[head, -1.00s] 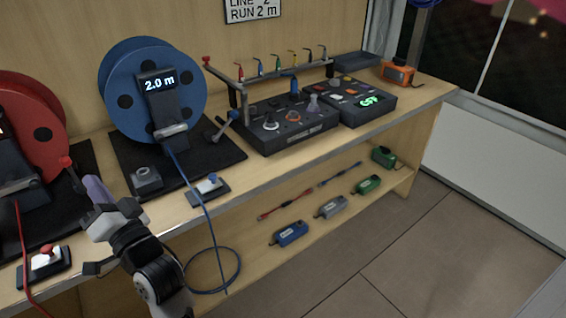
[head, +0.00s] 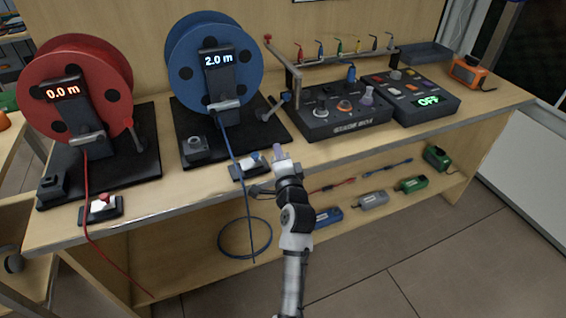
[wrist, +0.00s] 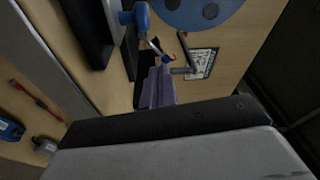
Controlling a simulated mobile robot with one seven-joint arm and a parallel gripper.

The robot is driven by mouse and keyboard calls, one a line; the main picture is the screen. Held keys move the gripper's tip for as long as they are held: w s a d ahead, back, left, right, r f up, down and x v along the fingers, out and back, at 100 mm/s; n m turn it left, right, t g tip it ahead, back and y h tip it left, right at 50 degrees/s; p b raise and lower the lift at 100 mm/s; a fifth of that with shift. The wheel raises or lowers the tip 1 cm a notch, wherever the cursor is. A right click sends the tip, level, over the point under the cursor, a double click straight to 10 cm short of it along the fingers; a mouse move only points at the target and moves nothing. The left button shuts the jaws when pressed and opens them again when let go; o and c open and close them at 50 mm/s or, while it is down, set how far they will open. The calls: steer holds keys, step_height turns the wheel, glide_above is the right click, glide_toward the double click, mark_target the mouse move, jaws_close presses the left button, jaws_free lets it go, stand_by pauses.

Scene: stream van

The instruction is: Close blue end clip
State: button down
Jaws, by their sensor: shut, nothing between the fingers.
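The blue end clip (head: 249,166) is a small dark base with a white block and a blue top at the bench's front edge. The blue cable hangs down past it from the blue reel (head: 228,62). My gripper (head: 277,152) is just right of the clip, at the bench edge, with its fingers together and empty. The purple-grey fingers (wrist: 158,88) also show shut in the wrist view.
The reel's crank (head: 274,106) and the stage box (head: 340,108) stand behind my gripper. The red reel (head: 74,90) and red end clip (head: 101,208) are at left. Several adapters, including a blue one (head: 327,217), lie on the lower shelf.

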mark_target(251, 160)
steer(key=shift+w+a+r, duration=0.15)
steer(key=shift+w+r, duration=0.05)
steer(key=shift+w, duration=0.7)
steer(key=shift+s+a+f+p, duration=0.2)
steer(key=shift+s+a+p, duration=0.2)
steer(key=shift+a, duration=0.15)
steer(key=shift+s+a+f+p, duration=0.15)
steer(key=shift+s+a+p, duration=0.2)
steer(key=shift+a, duration=0.2)
steer(key=shift+s+a+f, duration=0.2)
steer(key=shift+s+a, duration=0.2)
steer(key=shift+a, duration=0.2)
steer(key=a+p, duration=0.1)
steer(key=s+a+p, duration=0.1)
steer(key=a, duration=0.1)
steer(key=shift+r, duration=0.1)
steer(key=shift+a, duration=0.3)
